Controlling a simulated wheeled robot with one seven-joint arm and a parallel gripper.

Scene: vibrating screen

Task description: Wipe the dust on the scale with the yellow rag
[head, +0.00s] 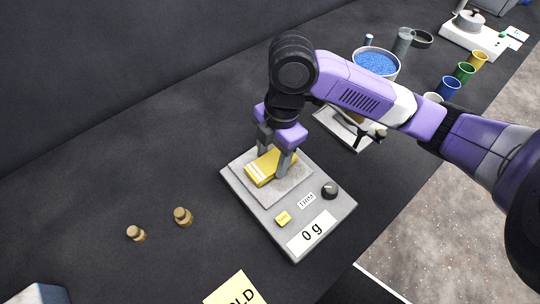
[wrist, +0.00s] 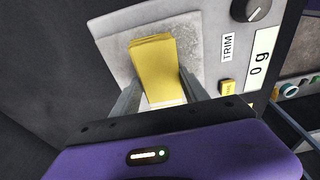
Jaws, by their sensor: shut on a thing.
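The grey scale (head: 244,205) stands on the dark table, its display reading 0 g. My gripper (head: 275,161) is over the scale's square plate (head: 291,196), pointing down. It is shut on the yellow rag (head: 264,169), a folded block with pale stripes at one end. In the wrist view the rag (wrist: 153,65) sits between my two fingers, at or just above the plate (wrist: 188,38). I cannot tell for sure whether it touches. The plate looks mottled grey; dust is hard to make out from the surface texture.
Two brass weights (head: 182,216) stand left of the scale. A yellow card (head: 236,290) lies in front. Behind my arm are a bowl of blue grains (head: 376,64), coloured cups (head: 464,72) and a white device (head: 474,38). The table left of the scale is mostly clear.

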